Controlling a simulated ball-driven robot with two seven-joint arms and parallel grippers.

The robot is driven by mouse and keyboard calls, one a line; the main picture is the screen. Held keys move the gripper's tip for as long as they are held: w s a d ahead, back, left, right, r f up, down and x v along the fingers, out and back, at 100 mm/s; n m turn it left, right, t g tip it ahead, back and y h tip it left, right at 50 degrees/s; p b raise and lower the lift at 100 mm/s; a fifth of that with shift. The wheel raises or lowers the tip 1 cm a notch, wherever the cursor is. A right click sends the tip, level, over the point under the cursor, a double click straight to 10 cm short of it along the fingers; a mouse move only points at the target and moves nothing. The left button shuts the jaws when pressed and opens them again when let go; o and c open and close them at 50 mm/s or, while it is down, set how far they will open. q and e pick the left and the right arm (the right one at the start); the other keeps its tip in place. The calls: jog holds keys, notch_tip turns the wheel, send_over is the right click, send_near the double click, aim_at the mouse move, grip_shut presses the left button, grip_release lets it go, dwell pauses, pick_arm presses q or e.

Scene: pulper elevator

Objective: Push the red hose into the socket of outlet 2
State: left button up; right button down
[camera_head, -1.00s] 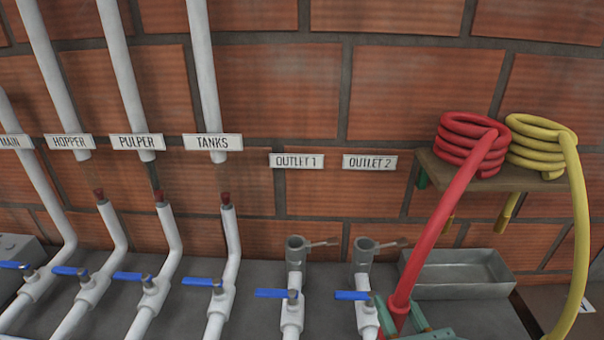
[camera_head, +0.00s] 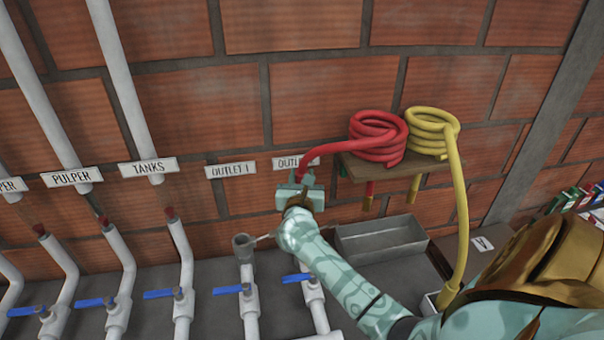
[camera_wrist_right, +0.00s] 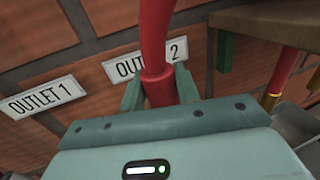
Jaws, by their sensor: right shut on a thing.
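The red hose (camera_head: 375,135) is coiled on a wooden shelf, and its free length arches left to my right gripper (camera_head: 300,180). In the right wrist view, the gripper (camera_wrist_right: 160,92) is shut on the thick red end of the hose (camera_wrist_right: 157,80), in front of the outlet 2 label (camera_wrist_right: 146,60). In the head view it covers part of the outlet 2 label (camera_head: 290,163). The outlet 2 pipe (camera_head: 312,290) with a blue valve handle stands below; its socket is hidden behind my right arm. My left gripper is not in view.
The outlet 1 socket (camera_head: 243,243) stands open to the left, with its label (camera_head: 230,170) above. A yellow hose (camera_head: 432,130) is coiled beside the red one on the shelf (camera_head: 398,178). A grey metal trough (camera_head: 380,240) stands right of the outlets.

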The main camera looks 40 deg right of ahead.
jog(key=shift+f, duration=0.1)
jog(key=shift+f+b, duration=0.55)
notch_tip(320, 180, down, 4)
jog(key=b, duration=0.4)
jog(key=shift+f, duration=0.25)
jog(key=shift+s+f, duration=0.1)
jog(key=shift+f, duration=0.1)
dwell(1.0)
jog(key=shift+f+b, duration=0.3)
jog(key=shift+b, duration=0.1)
jog(key=shift+f+b, duration=1.95)
jog(key=shift+f, duration=0.35)
jog(key=c, duration=0.9)
grip_release()
jog(key=shift+c, duration=0.2)
jog(key=shift+a, duration=0.1)
